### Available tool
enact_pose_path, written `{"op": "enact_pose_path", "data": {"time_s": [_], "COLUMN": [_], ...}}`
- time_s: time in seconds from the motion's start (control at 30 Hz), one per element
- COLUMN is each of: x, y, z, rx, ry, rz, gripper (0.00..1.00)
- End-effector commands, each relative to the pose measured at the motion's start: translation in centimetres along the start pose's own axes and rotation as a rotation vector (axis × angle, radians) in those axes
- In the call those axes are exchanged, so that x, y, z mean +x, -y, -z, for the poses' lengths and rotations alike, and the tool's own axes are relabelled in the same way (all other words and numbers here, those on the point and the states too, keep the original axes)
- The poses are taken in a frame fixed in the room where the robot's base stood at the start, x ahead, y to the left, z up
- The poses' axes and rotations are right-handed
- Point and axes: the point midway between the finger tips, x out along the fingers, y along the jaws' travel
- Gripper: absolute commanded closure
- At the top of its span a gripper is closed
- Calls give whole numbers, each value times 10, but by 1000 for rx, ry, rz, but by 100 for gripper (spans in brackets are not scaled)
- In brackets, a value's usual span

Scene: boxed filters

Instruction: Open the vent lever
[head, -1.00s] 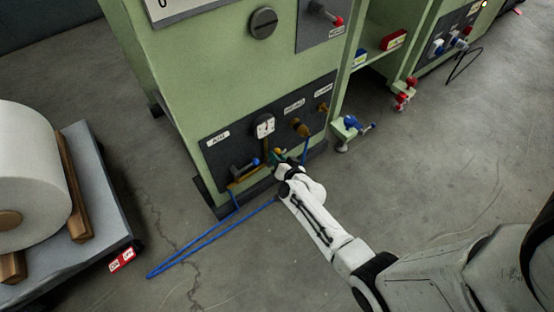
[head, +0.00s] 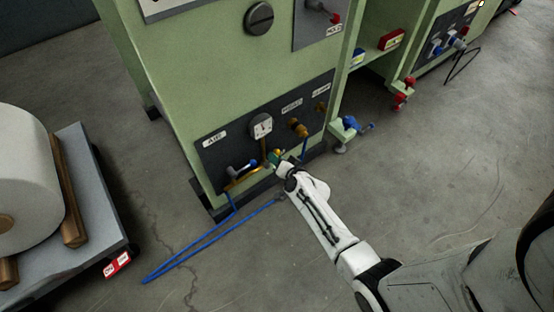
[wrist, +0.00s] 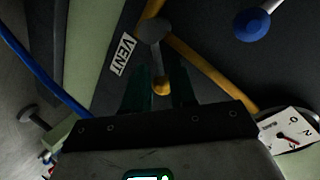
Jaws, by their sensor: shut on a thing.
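The vent lever (wrist: 155,60) is a short grey handle with a yellow end, beside a white VENT label (wrist: 122,54) in the wrist view. My gripper (wrist: 160,92) has its dark green fingers on either side of the yellow end and is shut on it. In the head view my gripper (head: 276,160) is low at the front of the dark panel (head: 215,172) on the green machine; the lever there is small and mostly hidden by my gripper.
A blue-ended AIR lever (head: 243,168) and a gauge (head: 261,126) sit close by on the panel. The gauge also shows in the wrist view (wrist: 290,130). A blue hose (head: 200,243) lies on the floor. A cart (head: 95,200) with a white roll stands at left.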

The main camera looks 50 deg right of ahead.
Motion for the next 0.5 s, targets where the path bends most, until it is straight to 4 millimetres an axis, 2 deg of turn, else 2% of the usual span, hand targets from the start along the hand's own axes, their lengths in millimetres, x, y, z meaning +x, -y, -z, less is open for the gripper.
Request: {"op": "enact_pose_path", "data": {"time_s": [0.33, 0.37, 0.5], "x": [0, 0, 0], "y": [-1, -1, -1], "z": [2, 2, 2], "rx": [3, 3, 3], "ry": [-3, -3, -3], "rz": [-2, -2, -1], "gripper": [100, 72, 59]}}
